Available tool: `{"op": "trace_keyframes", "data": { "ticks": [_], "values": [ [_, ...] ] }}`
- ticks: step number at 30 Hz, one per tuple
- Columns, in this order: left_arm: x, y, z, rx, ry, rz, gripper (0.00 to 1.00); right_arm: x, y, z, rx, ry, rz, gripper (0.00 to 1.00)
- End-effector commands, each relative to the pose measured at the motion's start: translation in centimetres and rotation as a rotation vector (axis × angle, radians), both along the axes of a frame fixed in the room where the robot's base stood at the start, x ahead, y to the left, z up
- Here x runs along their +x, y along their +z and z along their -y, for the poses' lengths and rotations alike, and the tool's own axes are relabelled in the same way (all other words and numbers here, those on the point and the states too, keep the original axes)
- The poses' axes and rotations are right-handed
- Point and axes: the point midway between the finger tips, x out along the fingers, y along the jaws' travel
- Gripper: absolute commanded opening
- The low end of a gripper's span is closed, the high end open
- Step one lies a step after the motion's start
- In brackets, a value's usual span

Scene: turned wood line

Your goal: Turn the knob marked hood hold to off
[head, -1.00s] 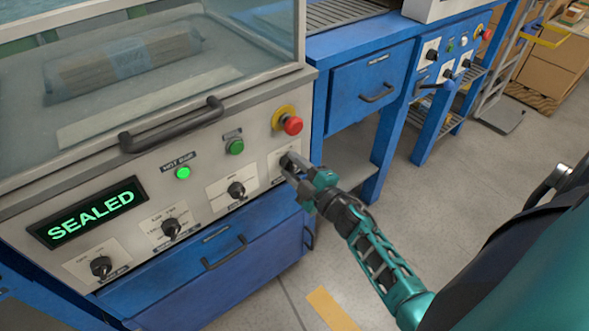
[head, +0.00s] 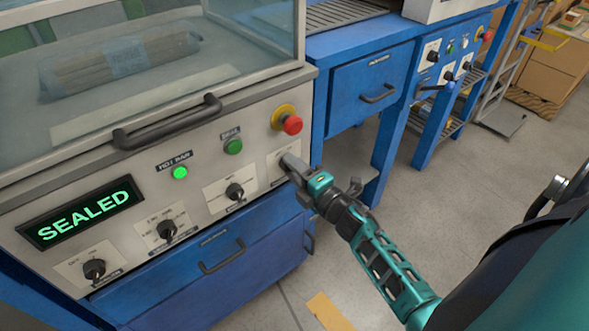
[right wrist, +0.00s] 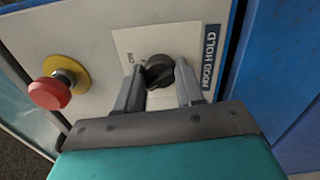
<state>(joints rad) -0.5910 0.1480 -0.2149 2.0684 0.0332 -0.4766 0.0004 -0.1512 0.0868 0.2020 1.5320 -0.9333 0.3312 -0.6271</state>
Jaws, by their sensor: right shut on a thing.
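The knob marked hood hold (right wrist: 160,69) is a black knob on a white plate (right wrist: 128,42) in the right wrist view, with the label HOOD HOLD (right wrist: 208,55) beside it. My right gripper (right wrist: 159,88) has one finger on each side of the knob and is shut on it. In the head view my right gripper (head: 290,165) reaches the right end of the sealer's front panel and hides the knob there. The plate's other marking is too small and partly covered to read surely. My left gripper is not in view.
A red emergency button (head: 292,125) sits just above the gripper. Other black knobs (head: 234,191), a lit green lamp (head: 180,173), a green button (head: 233,146) and a SEALED display (head: 81,218) share the panel. A black hood handle (head: 168,127) juts out above.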

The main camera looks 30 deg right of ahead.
Motion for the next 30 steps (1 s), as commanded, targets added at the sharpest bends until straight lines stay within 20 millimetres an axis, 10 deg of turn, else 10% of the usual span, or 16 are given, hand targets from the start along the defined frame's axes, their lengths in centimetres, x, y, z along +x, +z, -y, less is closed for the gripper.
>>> {"op": "trace_keyframes", "data": {
  "ticks": [12,13,18,30],
  "values": [
    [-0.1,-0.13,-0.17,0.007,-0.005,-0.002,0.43,-0.05,-0.07,0.01,-0.012,0.001,-0.001,0.07],
    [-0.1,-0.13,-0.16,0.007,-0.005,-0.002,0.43,-0.05,-0.06,0.01,-0.012,0.001,-0.001,0.4],
    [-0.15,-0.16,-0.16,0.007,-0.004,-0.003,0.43,-0.04,-0.05,0.02,-0.01,0.0,0.0,0.56],
    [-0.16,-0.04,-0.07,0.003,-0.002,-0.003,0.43,-0.58,-0.07,0.06,-0.007,0.0,-0.002,0.63]
  ]
}}
